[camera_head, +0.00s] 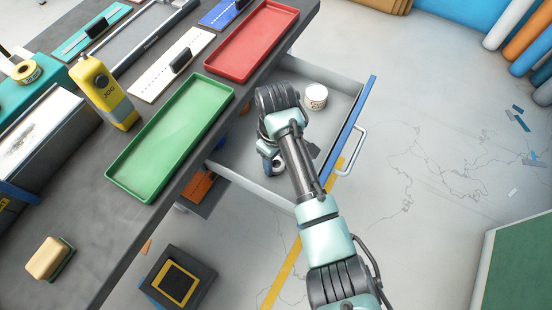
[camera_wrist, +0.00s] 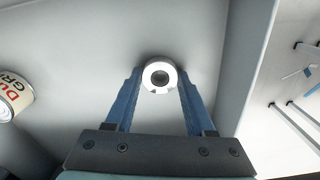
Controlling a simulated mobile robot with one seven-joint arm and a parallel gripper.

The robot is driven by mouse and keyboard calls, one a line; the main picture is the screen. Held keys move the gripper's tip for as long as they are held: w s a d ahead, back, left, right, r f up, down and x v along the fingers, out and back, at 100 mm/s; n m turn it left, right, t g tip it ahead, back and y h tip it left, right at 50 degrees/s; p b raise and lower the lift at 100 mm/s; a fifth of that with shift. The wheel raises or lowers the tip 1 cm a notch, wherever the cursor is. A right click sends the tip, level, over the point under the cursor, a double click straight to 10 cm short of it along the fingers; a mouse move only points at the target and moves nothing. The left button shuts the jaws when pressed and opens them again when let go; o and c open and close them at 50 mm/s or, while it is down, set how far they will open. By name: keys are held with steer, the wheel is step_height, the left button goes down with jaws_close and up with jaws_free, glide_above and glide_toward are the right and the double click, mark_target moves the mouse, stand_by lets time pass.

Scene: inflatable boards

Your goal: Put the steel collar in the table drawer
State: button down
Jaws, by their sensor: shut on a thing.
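The steel collar (camera_wrist: 159,77) is a pale, shiny ring with a dark hole, seen in the wrist view. My gripper (camera_wrist: 159,85) has its two blue fingers closed on either side of it. Behind the collar is the grey floor of the open table drawer (camera_wrist: 70,50); I cannot tell whether the collar touches it. In the head view the drawer (camera_head: 357,118) is pulled out, with a blue front and a pale handle.
A white labelled can (camera_head: 316,96) stands in the drawer, and also shows in the wrist view (camera_wrist: 14,97). Drawer walls surround my gripper.

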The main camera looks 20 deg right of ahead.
steer(key=shift+c, duration=1.3)
jaws_free()
step_height(320, 180, up, 12)
steer(key=p, duration=0.2)
steer(key=shift+w+r, duration=0.1)
steer(key=shift+r, duration=0.05)
